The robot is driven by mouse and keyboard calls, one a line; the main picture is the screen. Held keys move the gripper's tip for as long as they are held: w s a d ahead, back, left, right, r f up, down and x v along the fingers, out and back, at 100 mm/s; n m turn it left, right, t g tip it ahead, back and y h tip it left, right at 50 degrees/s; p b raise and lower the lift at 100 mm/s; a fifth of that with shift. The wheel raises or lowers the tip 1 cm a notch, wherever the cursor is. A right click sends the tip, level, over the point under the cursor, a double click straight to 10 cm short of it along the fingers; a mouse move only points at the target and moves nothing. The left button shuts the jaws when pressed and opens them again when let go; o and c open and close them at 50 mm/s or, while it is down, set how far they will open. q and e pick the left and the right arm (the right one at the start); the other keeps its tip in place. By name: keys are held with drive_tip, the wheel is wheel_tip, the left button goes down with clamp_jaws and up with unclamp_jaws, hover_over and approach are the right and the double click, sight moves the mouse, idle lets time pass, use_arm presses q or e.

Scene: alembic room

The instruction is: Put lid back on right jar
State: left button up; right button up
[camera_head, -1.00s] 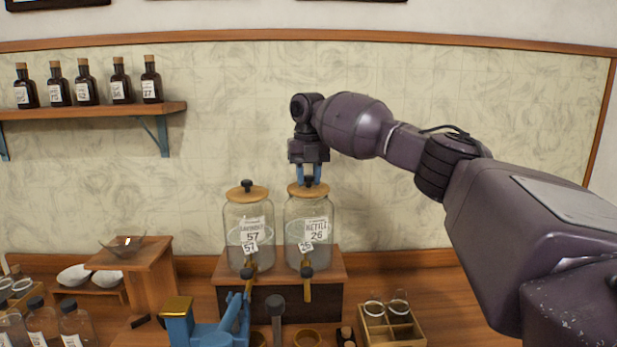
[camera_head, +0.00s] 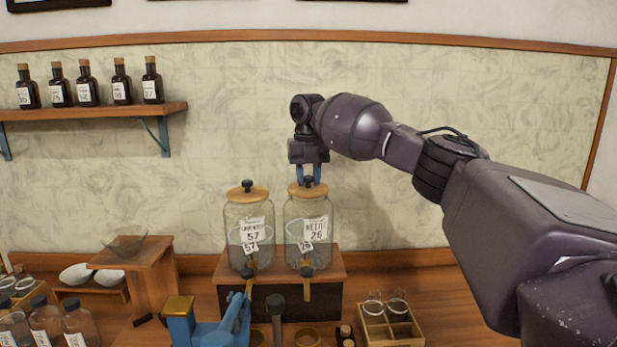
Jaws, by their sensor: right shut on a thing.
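The right jar (camera_head: 307,215) is clear glass with a label reading NETTLE 26 and a tap at its base. Its wooden lid (camera_head: 300,189) with a dark knob sits at the jar's mouth and looks level. My right gripper (camera_head: 309,178) points down from above, with its blue fingers shut on the lid's knob. Whether the lid is fully seated cannot be told. The left jar (camera_head: 249,213), labelled 57, stands beside it with its own wooden lid (camera_head: 247,194) on. My left gripper is not in view.
Both jars stand on a wooden stand (camera_head: 330,262). A blue device (camera_head: 222,333) and a dark upright tool (camera_head: 275,312) are in front. A wooden crate with small jars (camera_head: 411,336) is at the front right. A small wooden riser (camera_head: 152,260) with a glass dish is left.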

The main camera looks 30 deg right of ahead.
drive_tip(key=o, duration=1.5)
